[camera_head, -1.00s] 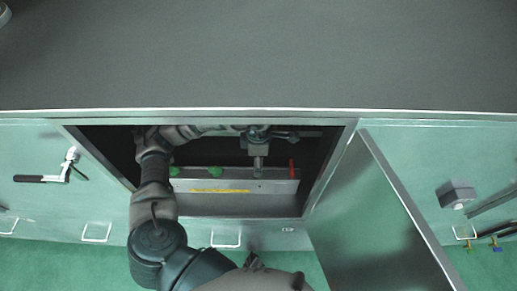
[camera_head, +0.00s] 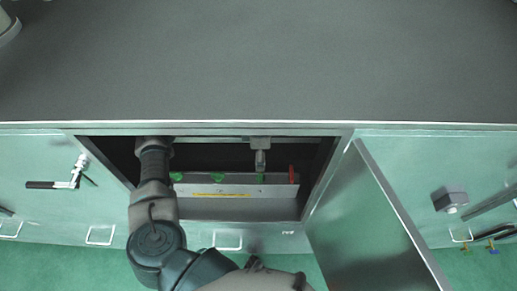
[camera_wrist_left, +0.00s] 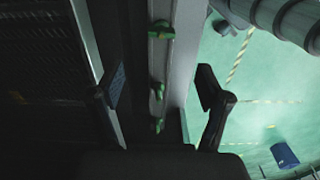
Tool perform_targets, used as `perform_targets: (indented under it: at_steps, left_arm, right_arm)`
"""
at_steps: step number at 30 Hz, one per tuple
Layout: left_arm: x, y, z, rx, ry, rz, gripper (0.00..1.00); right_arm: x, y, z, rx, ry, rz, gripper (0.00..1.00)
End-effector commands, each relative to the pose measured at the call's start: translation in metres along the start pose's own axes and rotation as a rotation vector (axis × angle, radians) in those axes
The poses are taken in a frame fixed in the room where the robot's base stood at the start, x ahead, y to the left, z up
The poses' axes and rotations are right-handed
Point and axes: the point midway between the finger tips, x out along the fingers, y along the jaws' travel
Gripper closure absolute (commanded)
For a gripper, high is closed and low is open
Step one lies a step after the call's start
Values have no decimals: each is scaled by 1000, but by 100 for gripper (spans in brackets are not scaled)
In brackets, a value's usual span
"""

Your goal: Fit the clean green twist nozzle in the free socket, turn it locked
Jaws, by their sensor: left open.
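A metal rail (camera_head: 230,191) with a yellow label stands inside the open cabinet. Green nozzles sit along it: one at the left (camera_head: 176,177), one in the middle (camera_head: 218,177), and a green part (camera_head: 260,178) below an upright grey cylindrical fitting (camera_head: 260,160). A red piece (camera_head: 291,174) stands at the right end. In the left wrist view three green pieces show on the rail (camera_wrist_left: 158,60). My left gripper (camera_wrist_left: 160,80) is open and empty, its fingers apart on either side of the rail line. In the head view it is hidden under the worktop edge. My right gripper is not in view.
The cabinet door (camera_head: 365,225) stands open at the right. The dark worktop (camera_head: 260,70) overhangs the opening and is clear in the middle. A black-handled crank (camera_head: 60,183) is on the left panel, a grey box (camera_head: 450,200) on the right panel.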

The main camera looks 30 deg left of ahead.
Motion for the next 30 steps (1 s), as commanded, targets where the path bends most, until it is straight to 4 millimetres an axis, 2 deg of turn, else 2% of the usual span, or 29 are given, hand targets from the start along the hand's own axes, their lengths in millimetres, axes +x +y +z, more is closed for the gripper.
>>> perform_targets:
  at_steps: [1,3,8,21,25,30]
  left_arm:
    - [-9,-2,0,1,2,-2,23]
    - [-6,-1,1,0,2,0,23]
    - [15,-1,2,1,4,-3,23]
    - [96,-1,0,-1,5,-2,23]
    - [111,0,1,-1,3,0,23]
    - [118,0,1,0,3,1,23]
  right_arm:
    - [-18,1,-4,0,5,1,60]
    - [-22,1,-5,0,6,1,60]
    - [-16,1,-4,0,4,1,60]
    - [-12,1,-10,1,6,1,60]
    - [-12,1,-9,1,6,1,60]
    - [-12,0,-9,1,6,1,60]
